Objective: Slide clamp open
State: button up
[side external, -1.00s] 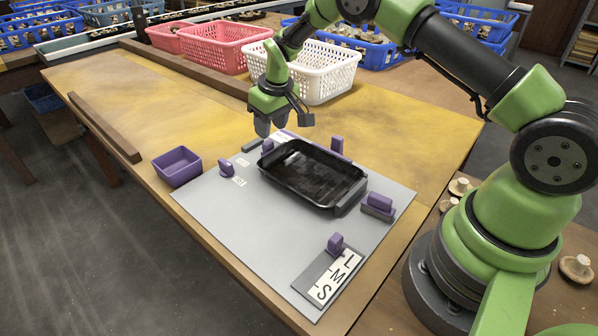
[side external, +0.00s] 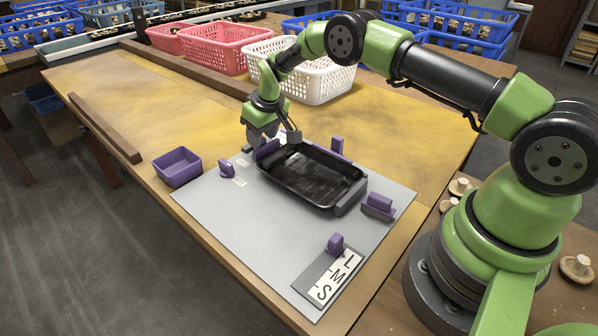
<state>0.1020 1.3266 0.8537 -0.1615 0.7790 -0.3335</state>
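A black tray (side external: 312,178) lies on the grey board (side external: 225,225). A purple clamp piece (side external: 267,151) stands at the tray's far left end, partly hidden by my gripper. My gripper (side external: 259,143) points down at this piece, touching it or very close to it. I cannot tell whether the fingers are closed on it. Other purple pieces stand around the tray: an upright block (side external: 337,146) behind it, a block on a dark base (side external: 379,203) at its right, and a small knob (side external: 227,170) beside two white labels at the left.
A purple bin (side external: 177,167) stands at the board's left edge. A white basket (side external: 318,82) stands behind. The board's front left is clear.

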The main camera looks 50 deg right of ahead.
aim_at(270, 148)
jog(key=s+f, duration=0.1)
jog(key=s+f+g, duration=0.1)
jog(key=f, duration=0.1)
jog(key=shift+s+d+f, duration=0.1)
jog(key=shift+d, duration=0.05)
jog(key=shift+c, duration=0.7)
jog(key=o, duration=0.4)
jog(key=shift+o, duration=0.2)
jog(key=shift+v, duration=1.3)
jog(key=shift+o, duration=1.3)
jog(key=shift+s+r, duration=0.2)
jog(key=shift+r, duration=0.15)
jog(key=shift+o, duration=0.2)
jog(key=shift+s+r, duration=0.15)
jog(key=shift+r, duration=0.45)
